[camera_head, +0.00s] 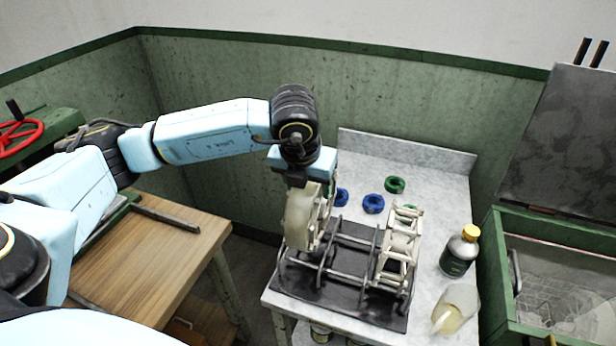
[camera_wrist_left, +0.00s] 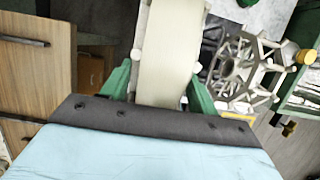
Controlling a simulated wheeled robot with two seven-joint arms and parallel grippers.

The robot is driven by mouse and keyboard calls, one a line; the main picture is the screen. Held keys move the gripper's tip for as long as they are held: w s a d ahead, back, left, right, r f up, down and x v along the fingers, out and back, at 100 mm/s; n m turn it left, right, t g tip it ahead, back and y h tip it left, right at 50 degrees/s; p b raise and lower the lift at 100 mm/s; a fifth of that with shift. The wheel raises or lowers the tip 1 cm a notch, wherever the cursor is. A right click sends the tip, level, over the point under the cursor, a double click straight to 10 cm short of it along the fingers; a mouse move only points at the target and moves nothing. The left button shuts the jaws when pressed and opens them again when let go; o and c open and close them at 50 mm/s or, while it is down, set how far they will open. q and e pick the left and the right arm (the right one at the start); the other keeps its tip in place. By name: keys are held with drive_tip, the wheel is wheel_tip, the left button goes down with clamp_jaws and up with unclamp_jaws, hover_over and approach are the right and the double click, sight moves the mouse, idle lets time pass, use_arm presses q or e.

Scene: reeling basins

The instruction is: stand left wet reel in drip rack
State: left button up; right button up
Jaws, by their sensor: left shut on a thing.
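My left gripper (camera_head: 297,178) reaches down over the left side of the drip rack. It is shut on a reel (camera_head: 301,217) wound with a pale band, held upright at the rack's left part. In the left wrist view the pale reel (camera_wrist_left: 168,50) sits between the green fingers (camera_wrist_left: 158,84). The dark metal drip rack (camera_head: 345,262) stands on a black mat on the grey counter. Whether the held reel touches the rack bars cannot be told. A second, bare cream reel (camera_head: 400,250) stands in the rack's right part; it also shows in the left wrist view (camera_wrist_left: 242,68). My right gripper is out of view.
Blue rings (camera_head: 373,204) and a green ring (camera_head: 395,184) lie behind the rack. A dark bottle with a yellow cap (camera_head: 460,252) and a clear flask (camera_head: 455,309) stand right of it. An open green basin (camera_head: 509,290) is at far right, a wooden table (camera_head: 150,250) at left.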

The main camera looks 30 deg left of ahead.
use_arm(q)
drive_tip(key=shift+f+b, duration=2.25)
drive_tip(key=shift+f, duration=0.3)
drive_tip(key=o, duration=1.2)
drive_tip(key=shift+c, duration=0.2)
drive_tip(key=v, duration=1.3)
drive_tip(key=shift+s+r, duration=0.15)
drive_tip(key=shift+r, duration=0.05)
drive_tip(key=shift+f, duration=0.1)
